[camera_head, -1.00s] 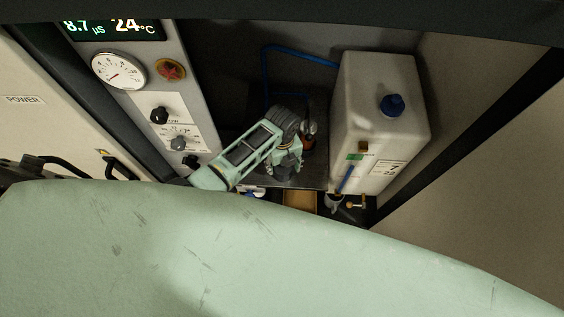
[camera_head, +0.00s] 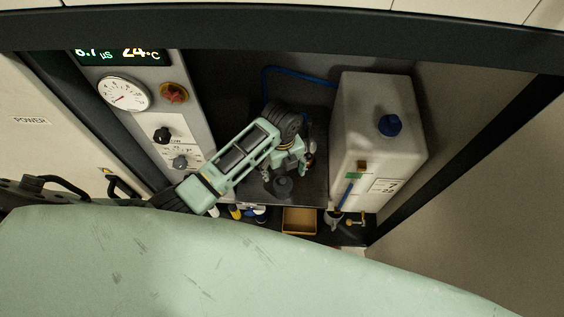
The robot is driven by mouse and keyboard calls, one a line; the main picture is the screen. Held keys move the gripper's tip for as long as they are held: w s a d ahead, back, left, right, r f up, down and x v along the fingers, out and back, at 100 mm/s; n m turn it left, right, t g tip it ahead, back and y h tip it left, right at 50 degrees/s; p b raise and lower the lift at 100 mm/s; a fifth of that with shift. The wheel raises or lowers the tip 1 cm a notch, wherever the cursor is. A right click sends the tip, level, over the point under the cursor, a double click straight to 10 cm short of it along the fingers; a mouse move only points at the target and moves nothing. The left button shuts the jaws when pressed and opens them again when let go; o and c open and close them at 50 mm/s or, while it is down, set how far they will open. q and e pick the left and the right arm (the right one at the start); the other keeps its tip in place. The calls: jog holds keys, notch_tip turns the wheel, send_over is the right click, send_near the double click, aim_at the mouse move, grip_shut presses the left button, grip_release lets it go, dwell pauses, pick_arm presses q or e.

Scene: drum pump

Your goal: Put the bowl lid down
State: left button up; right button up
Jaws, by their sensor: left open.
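My left arm reaches into the cabinet bay from the left. My left gripper (camera_head: 285,176) is at its end, low over the dark shelf (camera_head: 312,194), and is open. A dark grey, rounded piece (camera_head: 283,187) shows just below the gripper. It looks like the bowl lid resting on the shelf, but in the dim light I cannot tell it clearly from the fingers. The pump bowl is not clearly visible. My right gripper is not in view.
A white tank (camera_head: 378,140) with a blue cap stands right of the arm, with a blue hose behind. A control panel (camera_head: 140,130) with gauge and knobs is on the left. A tan bin (camera_head: 299,221) and small tools lie below the shelf. My pale green body fills the front.

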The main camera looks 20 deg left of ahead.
pick_arm(q)
jog(key=shift+r, duration=1.45)
